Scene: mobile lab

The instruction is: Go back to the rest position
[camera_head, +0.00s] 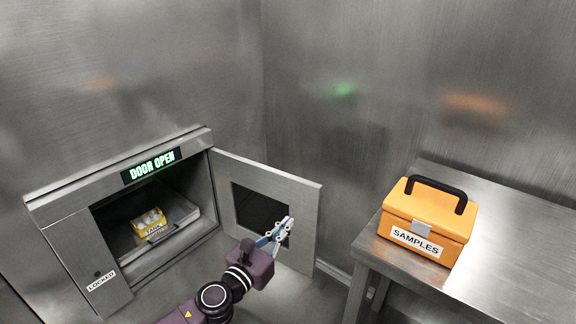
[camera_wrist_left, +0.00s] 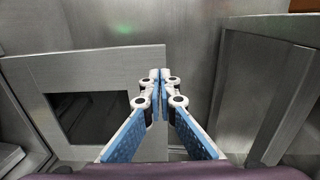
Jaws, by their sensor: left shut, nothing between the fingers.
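My left gripper (camera_head: 276,234) is in front of the open metal door (camera_head: 305,200) of the wall unit in the head view. In the left wrist view my left gripper (camera_wrist_left: 160,76) has its blue and white fingers together with nothing between them. The door (camera_wrist_left: 105,62) stands behind the fingers, on the left of that view. I cannot tell whether the gripper touches it. My left arm is bent and reaches up from the bottom of the head view. My right gripper is not in view.
The wall unit (camera_head: 60,212) shows a "DOOR OPEN" sign (camera_head: 152,166). Inside it a yellow box (camera_head: 149,224) with white round items sits on a tray (camera_head: 186,214). An orange "SAMPLES" case (camera_head: 428,217) stands on a metal table (camera_head: 492,262) at the right.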

